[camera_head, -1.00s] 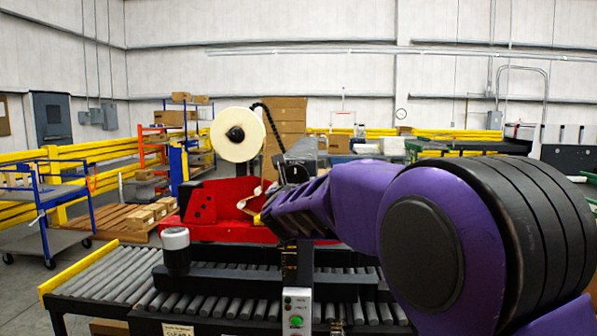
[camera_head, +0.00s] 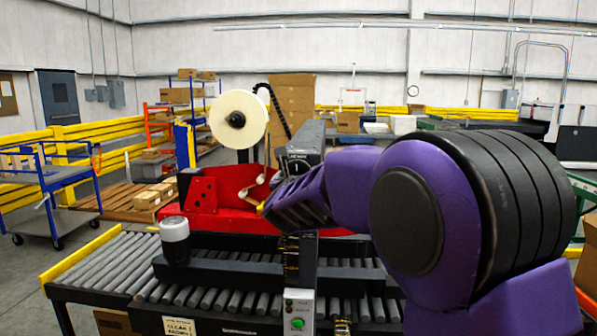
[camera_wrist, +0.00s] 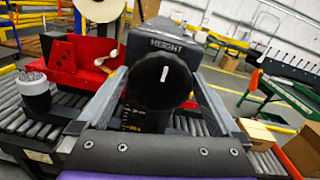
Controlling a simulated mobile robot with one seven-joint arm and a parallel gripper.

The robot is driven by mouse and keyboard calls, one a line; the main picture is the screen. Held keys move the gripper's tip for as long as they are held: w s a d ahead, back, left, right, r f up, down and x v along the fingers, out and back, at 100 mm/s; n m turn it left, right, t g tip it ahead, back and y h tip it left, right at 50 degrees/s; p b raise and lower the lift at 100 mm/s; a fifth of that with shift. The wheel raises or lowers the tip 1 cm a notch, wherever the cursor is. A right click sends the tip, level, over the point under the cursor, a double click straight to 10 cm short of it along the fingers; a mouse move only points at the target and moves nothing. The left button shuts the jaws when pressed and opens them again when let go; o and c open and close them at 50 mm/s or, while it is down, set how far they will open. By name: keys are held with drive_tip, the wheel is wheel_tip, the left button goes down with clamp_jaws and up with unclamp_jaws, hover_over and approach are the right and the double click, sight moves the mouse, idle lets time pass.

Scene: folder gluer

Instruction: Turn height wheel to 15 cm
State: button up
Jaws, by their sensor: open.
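The black height wheel (camera_wrist: 160,78) faces me in the middle of the wrist view, with a short white mark near its centre, a little right of the top. The word HEIGHT is on the dark housing (camera_wrist: 165,43) above it. My gripper (camera_wrist: 160,76) is open, with one grey finger on the left and one on the right of the wheel. I cannot tell if either finger touches it. No height reading is legible.
A roller conveyor (camera_head: 100,268) runs below, with a white-topped black cylinder (camera_head: 174,240) at its left. A red machine part (camera_head: 225,200) and a white tape reel (camera_head: 238,118) stand behind. A green button box (camera_head: 298,312) is below my gripper.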

drive_tip(key=c, duration=1.1)
drive_tip(key=shift+n, duration=0.3)
